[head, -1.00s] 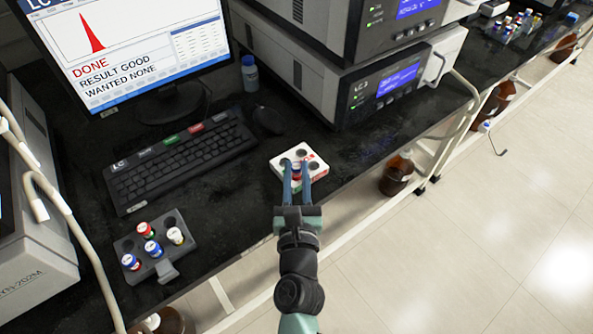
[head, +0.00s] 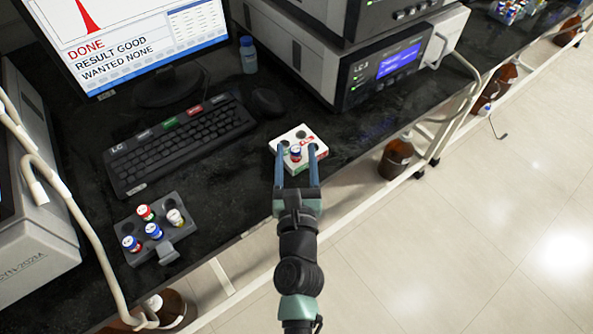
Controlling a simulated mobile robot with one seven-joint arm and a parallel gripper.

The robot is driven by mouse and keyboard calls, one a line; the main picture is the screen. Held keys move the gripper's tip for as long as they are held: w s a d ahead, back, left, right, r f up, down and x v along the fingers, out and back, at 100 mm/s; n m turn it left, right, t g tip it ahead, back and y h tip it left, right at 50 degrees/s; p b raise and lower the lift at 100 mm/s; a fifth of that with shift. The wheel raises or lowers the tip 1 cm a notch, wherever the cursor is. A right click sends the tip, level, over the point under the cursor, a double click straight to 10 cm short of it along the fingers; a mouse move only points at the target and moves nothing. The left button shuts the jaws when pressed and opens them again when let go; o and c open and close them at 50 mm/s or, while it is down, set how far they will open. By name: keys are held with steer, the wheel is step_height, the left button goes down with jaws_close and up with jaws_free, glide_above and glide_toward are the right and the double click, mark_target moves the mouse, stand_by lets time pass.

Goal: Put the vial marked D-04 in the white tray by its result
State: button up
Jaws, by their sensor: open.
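The white tray (head: 273,146) sits on the black bench, with dark round holes and a red mark on its top. My gripper (head: 297,148) is open, one blue finger on each side of this vial, with gaps showing. The monitor (head: 135,45) shows "DONE", "RESULT GOOD" and "WANTED NONE" beside a red peak. I cannot read D-04 on any vial.
A grey rack (head: 163,255) at lower left holds several vials with red, blue and white caps. Instruments (head: 385,75) stand at back right. The bench edge is close.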

steer(key=s+b, duration=0.2)
steer(key=s, duration=1)
steer(key=shift+s+d+b, duration=0.15)
steer(key=shift+s+b, duration=0.2)
steer(key=shift+b, duration=0.05)
steer(key=w+a+r+n+t+y, duration=0.1)
steer(key=w+r+n+t, duration=0.1)
steer(key=r+n, duration=0.65)
steer(key=w+a+r+n+t+y, duration=0.1)
steer(key=w+a+r+n+y, duration=0.15)
steer(key=r+n, duration=0.6)
steer(key=w+a+r+n+t+y, duration=0.1)
steer(key=w+r+n+t, duration=0.3)
steer(key=r, duration=0.8)
steer(key=s+d+r+n+t+h, duration=0.1)
steer(key=s+r+n+h, duration=0.15)
steer(key=r+n, duration=0.35)
steer(key=s+d+r+n+t+h, duration=0.15)
steer(key=s+r+n, duration=0.25)
steer(key=r, duration=0.4)
steer(key=s+d+r+n+h, duration=0.1)
steer(key=s+d+r+n, duration=0.15)
steer(key=r+n, duration=0.4)
step_height(320, 180, up, 22)
steer(key=m+p, duration=0.1)
steer(key=p, duration=2)
steer(key=shift+a+r+m+p, duration=0.25)
steer(key=shift+a+m+p, duration=0.1)
steer(key=shift+a, duration=0.1)
